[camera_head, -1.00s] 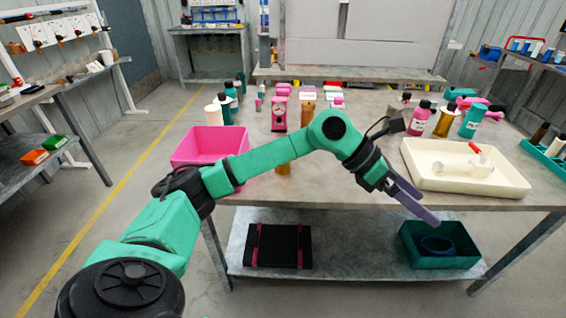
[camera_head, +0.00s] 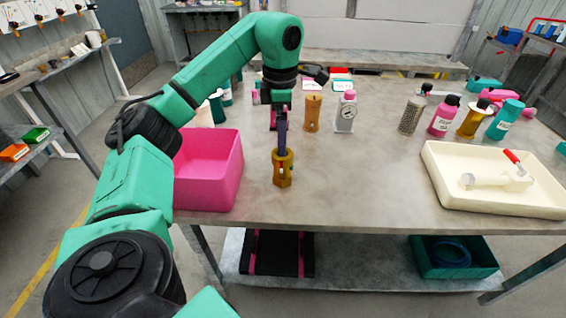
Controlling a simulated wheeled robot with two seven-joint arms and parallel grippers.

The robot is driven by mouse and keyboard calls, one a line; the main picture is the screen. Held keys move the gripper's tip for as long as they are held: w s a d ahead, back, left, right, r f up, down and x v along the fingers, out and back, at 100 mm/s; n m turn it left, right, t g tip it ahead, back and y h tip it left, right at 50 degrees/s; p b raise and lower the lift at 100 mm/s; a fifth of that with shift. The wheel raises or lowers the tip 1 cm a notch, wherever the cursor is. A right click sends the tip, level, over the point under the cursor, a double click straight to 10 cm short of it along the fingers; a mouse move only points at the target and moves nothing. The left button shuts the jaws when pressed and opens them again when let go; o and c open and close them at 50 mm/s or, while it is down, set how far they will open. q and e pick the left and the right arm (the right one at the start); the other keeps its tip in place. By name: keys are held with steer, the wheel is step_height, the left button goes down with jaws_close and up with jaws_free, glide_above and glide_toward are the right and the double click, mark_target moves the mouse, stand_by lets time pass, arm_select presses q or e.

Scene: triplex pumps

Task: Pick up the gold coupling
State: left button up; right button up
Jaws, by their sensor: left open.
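The gold coupling (camera_head: 283,174) stands upright on the table, just right of the pink bin, near the table's front. My left gripper (camera_head: 283,146) points down right above it, with its purple fingers reaching to the coupling's top. The fingers are seen nearly edge-on. The gripper is open; whether the fingertips touch the coupling cannot be told. My right gripper is not in view.
A pink bin (camera_head: 210,175) stands left of the coupling. A cream tray (camera_head: 495,180) lies at the right. The table between coupling and tray is clear.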

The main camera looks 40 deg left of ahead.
mark_target(282, 170)
arm_select(q)
steer(key=f, duration=0.3)
steer(key=f+b, duration=0.1)
steer(key=f, duration=0.1)
steer(key=shift+s+d, duration=0.25)
steer(key=shift+s, duration=0.1)
steer(key=f, duration=0.6)
steer(key=shift+w+f, duration=0.35)
steer(key=shift+f, duration=0.2)
steer(key=c, duration=1.6)
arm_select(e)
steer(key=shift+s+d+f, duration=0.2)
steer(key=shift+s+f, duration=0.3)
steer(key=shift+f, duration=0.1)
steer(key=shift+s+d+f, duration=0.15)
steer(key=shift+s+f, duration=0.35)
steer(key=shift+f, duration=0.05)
